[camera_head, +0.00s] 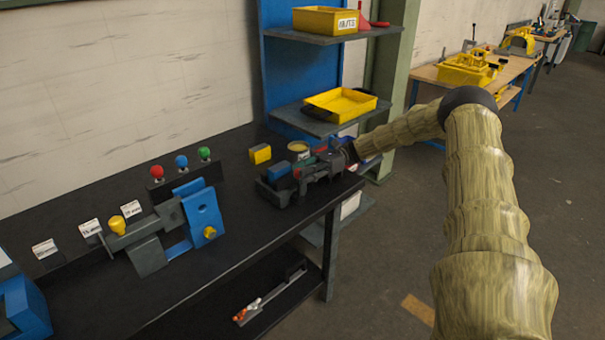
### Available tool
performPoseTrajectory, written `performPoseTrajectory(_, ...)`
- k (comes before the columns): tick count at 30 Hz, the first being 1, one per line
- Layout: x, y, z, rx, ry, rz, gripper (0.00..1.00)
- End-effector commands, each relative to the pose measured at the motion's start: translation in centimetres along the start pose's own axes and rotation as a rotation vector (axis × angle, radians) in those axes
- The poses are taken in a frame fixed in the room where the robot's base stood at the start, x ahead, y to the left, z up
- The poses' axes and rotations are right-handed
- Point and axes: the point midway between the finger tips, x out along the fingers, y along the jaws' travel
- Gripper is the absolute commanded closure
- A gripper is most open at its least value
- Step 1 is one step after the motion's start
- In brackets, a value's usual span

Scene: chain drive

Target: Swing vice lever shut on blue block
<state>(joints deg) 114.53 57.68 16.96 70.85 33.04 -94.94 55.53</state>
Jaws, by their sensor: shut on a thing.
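The blue block (278,170) sits in a dark grey vice (270,193) near the right end of the black bench. My gripper (306,172) reaches in from the right, low over the bench, just right of the block. It is shut at the vice's right side, on what appears to be the vice lever. The fingers cover the lever, so its angle is hidden. I cannot tell whether the vice jaw touches the block.
A yellow block (260,154) and a round yellow-topped thing (299,147) stand behind the vice. A blue and grey fixture (203,212) with a yellow knob (117,224) is to the left. A shelf with yellow bins (340,104) rises behind. The bench front edge is close.

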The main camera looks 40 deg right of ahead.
Motion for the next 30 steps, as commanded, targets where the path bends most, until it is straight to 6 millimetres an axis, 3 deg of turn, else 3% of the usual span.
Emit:
performPoseTrajectory(1, -0.1, 0.0, -0.1, 0.001, 0.001, -0.002, 0.68)
performPoseTrajectory(5, -0.1, 0.0, -0.1, 0.001, 0.001, -0.002, 0.47)
performPoseTrajectory(17, -0.3, 0.0, 0.1, 0.0, 0.003, -0.002, 0.47)
performPoseTrajectory(23, -2.9, 0.0, 0.0, 0.0, 0.003, -0.002, 0.47)
performPoseTrajectory(30, -7.6, 0.0, -0.2, 0.0, 0.002, -0.003, 0.47)
